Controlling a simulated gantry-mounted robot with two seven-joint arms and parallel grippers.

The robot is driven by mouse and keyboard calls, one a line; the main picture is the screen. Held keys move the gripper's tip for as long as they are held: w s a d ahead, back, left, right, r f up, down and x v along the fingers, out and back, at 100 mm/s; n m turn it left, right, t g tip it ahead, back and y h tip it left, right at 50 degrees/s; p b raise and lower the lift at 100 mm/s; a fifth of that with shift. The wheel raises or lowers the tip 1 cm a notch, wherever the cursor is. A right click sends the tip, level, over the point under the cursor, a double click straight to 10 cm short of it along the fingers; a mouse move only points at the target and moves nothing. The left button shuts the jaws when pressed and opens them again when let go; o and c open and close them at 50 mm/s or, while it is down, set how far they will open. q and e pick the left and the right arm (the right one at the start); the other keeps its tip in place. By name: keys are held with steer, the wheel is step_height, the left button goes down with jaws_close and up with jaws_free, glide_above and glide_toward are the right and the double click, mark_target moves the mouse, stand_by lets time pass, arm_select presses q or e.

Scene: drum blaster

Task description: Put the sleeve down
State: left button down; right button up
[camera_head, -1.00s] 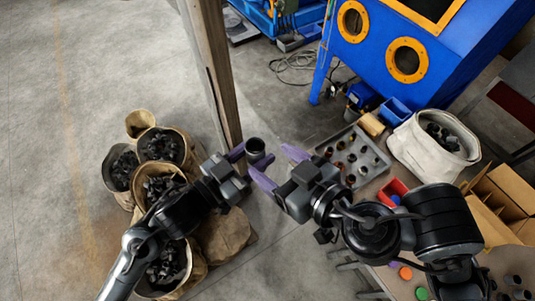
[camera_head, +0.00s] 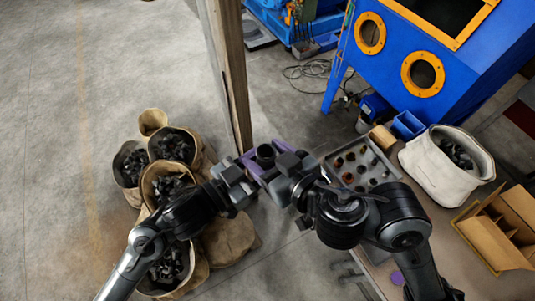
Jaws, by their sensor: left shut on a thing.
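The sleeve, a short dark open-topped cylinder (camera_head: 265,152), is held up in the middle of the head view, with its opening facing up. My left gripper (camera_head: 253,163), with purple fingers, is shut on it from the left. My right gripper (camera_head: 272,162) is right up against the sleeve from the right. Its fingers overlap the sleeve and the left fingers, so I cannot tell whether they touch the sleeve or how far apart they are. The lower part of the sleeve is hidden by the grippers.
A grey tray (camera_head: 343,185) with several small cylinders lies right of the grippers. A white sack (camera_head: 420,170), a blue bin (camera_head: 408,125) and a divided cardboard box (camera_head: 490,240) stand farther right. A wooden post (camera_head: 228,70) rises behind. Several sacks of dark pieces (camera_head: 172,145) stand at left.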

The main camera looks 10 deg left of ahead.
steer(key=shift+s+a, duration=0.1)
jaws_close()
arm_select(q)
steer(key=shift+c, duration=2.3)
jaws_free()
steer(key=shift+f, duration=0.1)
